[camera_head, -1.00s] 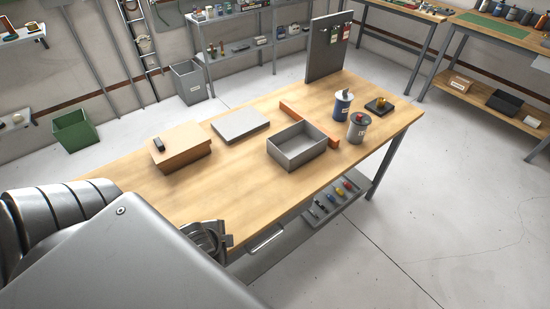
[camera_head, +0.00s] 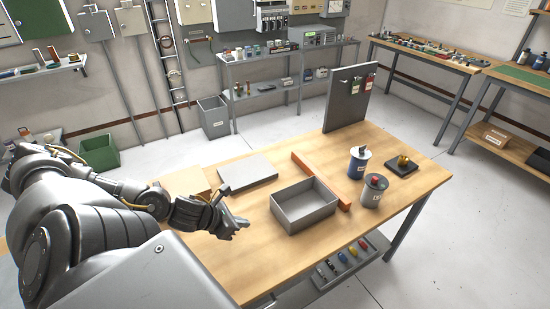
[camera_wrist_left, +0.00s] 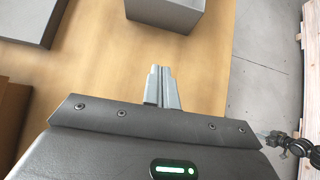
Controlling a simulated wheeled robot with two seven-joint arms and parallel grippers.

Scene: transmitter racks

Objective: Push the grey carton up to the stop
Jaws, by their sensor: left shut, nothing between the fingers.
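The grey carton (camera_head: 305,212), an open-topped box, stands on the wooden table. The orange stop bar (camera_head: 318,177) lies just beyond its right side; whether they touch is hard to tell. My left gripper (camera_head: 243,225) is shut and empty, over the table to the left of the carton, apart from it. In the left wrist view the shut fingertips (camera_wrist_left: 161,69) point toward the carton (camera_wrist_left: 170,12), with bare table between. The carton's far parts are cut off there.
A flat grey slab (camera_head: 247,172) and a brown box (camera_head: 185,182) lie left of the carton. Beyond the stop are a blue-and-white canister (camera_head: 357,163), a grey canister (camera_head: 373,192), a black block (camera_head: 401,167) and an upright grey panel (camera_head: 347,98).

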